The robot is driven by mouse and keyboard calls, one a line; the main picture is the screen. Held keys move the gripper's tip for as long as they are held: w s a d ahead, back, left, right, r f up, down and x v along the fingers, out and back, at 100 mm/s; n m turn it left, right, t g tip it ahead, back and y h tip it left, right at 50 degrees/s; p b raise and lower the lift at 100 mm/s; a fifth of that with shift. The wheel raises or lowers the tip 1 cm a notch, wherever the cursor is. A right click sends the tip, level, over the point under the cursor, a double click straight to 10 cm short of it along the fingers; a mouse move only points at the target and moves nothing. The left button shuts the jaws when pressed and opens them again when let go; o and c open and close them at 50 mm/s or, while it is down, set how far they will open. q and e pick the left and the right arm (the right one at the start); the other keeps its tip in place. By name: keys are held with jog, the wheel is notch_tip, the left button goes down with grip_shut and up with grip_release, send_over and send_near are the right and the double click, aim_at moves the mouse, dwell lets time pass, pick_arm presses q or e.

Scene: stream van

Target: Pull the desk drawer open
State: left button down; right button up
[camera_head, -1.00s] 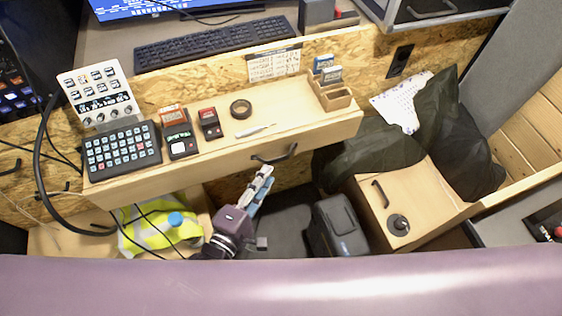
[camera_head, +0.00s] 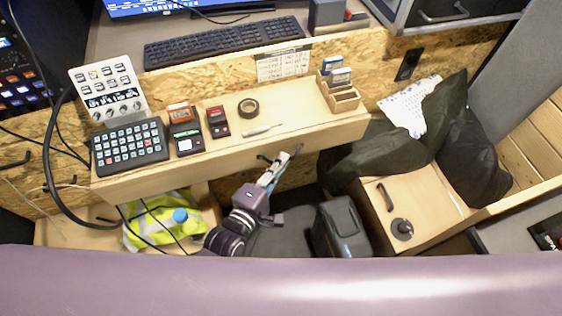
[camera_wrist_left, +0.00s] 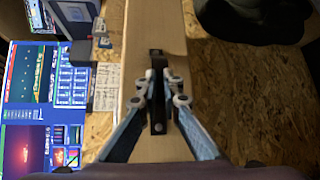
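The desk drawer (camera_head: 240,165) is a pale wooden front under the shelf top, with a black bar handle (camera_wrist_left: 157,121). My left gripper (camera_head: 286,158) reaches up to this handle from below in the head view. In the left wrist view the handle lies between the two fingers (camera_wrist_left: 159,88), which sit close against both its sides. They look shut on it; the fingertips partly hide its middle. I see no clear gap at the drawer. My right gripper is not in view.
On the shelf top lie a button pad (camera_head: 130,145), small devices, a tape roll (camera_head: 248,108) and a wooden card holder (camera_head: 340,97). Below stand a dark bin (camera_head: 342,228) and a wooden box (camera_head: 405,205) with dark bags. A yellow vest (camera_head: 160,222) lies lower left.

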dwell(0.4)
pick_arm(q)
jog(key=s+d+p, duration=0.1)
jog(key=s+d, duration=0.1)
jog(key=s, duration=0.5)
jog(key=s+d+p, duration=0.2)
jog(key=s, duration=0.5)
jog(key=shift+s+d, duration=0.2)
jog(key=shift+d, duration=0.1)
jog(key=c, duration=2.1)
grip_release()
jog(key=v, duration=1.2)
jog(key=shift+f, duration=0.1)
